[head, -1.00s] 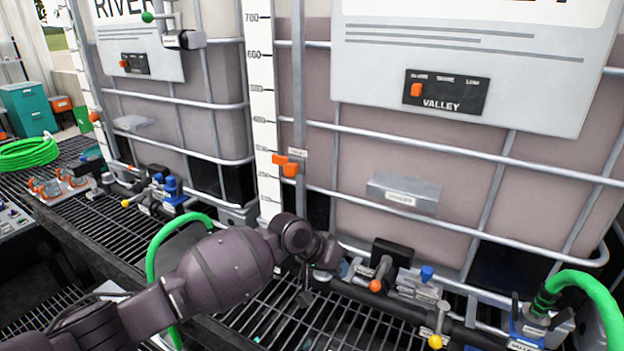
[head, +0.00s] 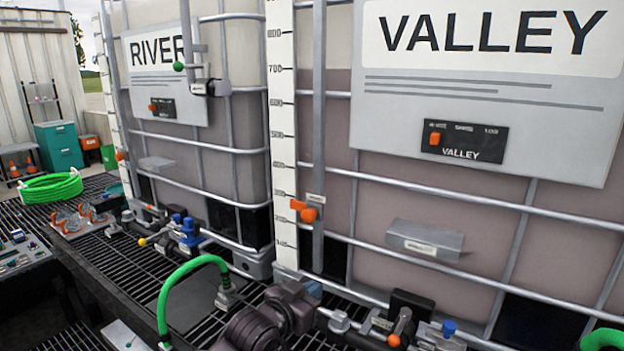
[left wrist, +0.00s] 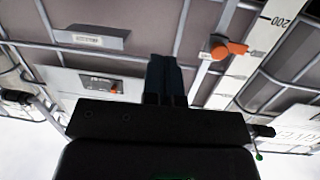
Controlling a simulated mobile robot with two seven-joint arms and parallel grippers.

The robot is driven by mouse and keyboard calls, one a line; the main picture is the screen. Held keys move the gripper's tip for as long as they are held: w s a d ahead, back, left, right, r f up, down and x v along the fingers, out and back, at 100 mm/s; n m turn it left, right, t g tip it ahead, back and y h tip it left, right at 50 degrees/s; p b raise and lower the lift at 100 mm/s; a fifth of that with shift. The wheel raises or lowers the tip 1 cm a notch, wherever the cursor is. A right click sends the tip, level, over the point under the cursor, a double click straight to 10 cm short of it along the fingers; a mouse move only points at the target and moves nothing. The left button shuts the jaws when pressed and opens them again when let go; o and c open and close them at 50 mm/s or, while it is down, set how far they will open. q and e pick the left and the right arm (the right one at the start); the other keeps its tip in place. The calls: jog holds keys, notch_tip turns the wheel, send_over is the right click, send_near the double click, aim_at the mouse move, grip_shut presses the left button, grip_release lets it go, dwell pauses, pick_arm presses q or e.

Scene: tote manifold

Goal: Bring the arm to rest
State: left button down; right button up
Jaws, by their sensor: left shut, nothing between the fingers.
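My left arm comes in at the bottom middle of the head view, in front of the VALLEY tote (head: 440,215). Its fingers are not clear there. In the left wrist view my left gripper (left wrist: 165,76) is shut, with nothing between its fingers. Behind it in that view are the tote's cage bars, the level scale (left wrist: 262,40) and an orange marker (left wrist: 228,48). I see no contact between the fingers and these. My right gripper is not in view.
The RIVER tote (head: 235,145) stands to the left. A green hose (head: 180,275) arches close to my left arm. Valves with an orange-red knob (head: 394,340) and a blue cap (head: 449,327) line the manifold at lower right. A coiled green hose (head: 50,187) lies far left.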

pick_arm(q)
jog(key=s+a+f+n+t+y, duration=0.1)
jog(key=s+a+f+y, duration=0.1)
jog(key=s+a+f, duration=0.3)
jog(key=s+a+f+n+t+y, duration=0.1)
jog(key=a+f+n+y, duration=0.1)
jog(key=a, duration=0.4)
jog(key=s+a+f+n+g+y+b, duration=0.1)
jog(key=s+a+f+n+y, duration=0.1)
jog(key=s+a+f, duration=0.6)
jog(key=s+a+f+n+g+y+b, duration=0.1)
jog(key=s+a+f+y, duration=0.3)
jog(key=s+a+f, duration=0.4)
jog(key=s+f+n+g, duration=0.1)
jog(key=s+f, duration=0.3)
jog(key=s, duration=0.4)
jog(key=shift+a, duration=0.35)
